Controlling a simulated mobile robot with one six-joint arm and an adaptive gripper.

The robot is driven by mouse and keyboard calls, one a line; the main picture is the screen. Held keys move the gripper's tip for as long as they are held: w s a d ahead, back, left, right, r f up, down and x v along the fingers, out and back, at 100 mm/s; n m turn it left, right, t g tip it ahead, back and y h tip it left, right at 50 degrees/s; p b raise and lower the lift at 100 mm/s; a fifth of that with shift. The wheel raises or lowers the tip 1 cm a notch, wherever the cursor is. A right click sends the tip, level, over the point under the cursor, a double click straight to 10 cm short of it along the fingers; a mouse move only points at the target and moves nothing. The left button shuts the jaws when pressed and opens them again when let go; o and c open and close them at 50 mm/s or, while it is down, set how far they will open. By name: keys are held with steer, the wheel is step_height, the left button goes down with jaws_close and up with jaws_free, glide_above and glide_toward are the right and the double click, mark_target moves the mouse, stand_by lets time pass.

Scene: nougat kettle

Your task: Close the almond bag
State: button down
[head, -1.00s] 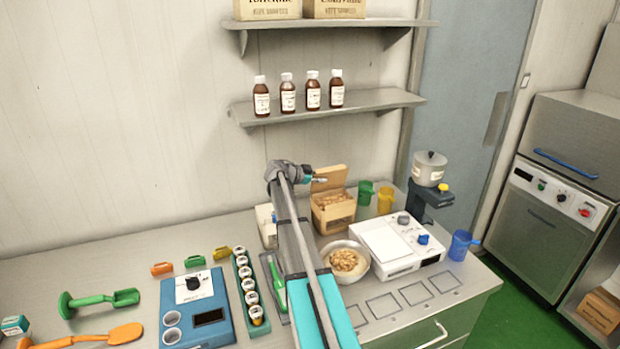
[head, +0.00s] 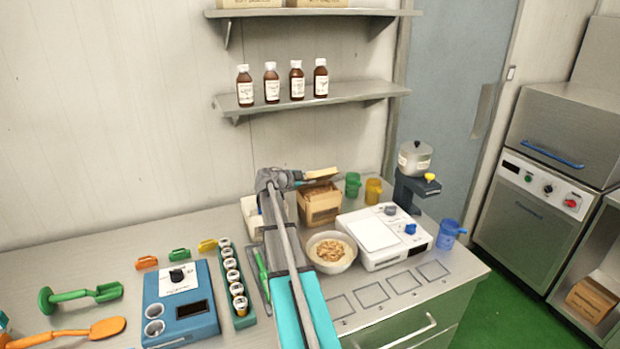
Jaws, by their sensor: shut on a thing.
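The almond bag (head: 322,208) is a tan, box-shaped container at the back of the bench, with brown contents showing under its raised top flap (head: 322,174). The flap is tilted over the opening, with a gap still showing below it. My gripper (head: 301,181) is at the left edge of the flap and shut on it. The fingertips are small and partly hidden, so the exact grip is hard to see.
A bowl of nuts (head: 331,251) stands in front of the bag, beside a white scale (head: 384,236). Green (head: 353,185) and yellow (head: 374,191) cups stand to the right. A pale container (head: 252,218) is left, partly behind my arm. A shelf with bottles (head: 310,99) hangs above.

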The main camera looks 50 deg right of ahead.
steer(key=shift+s+f, duration=0.15)
steer(key=shift+s, duration=0.3)
steer(key=c, duration=0.6)
jaws_free()
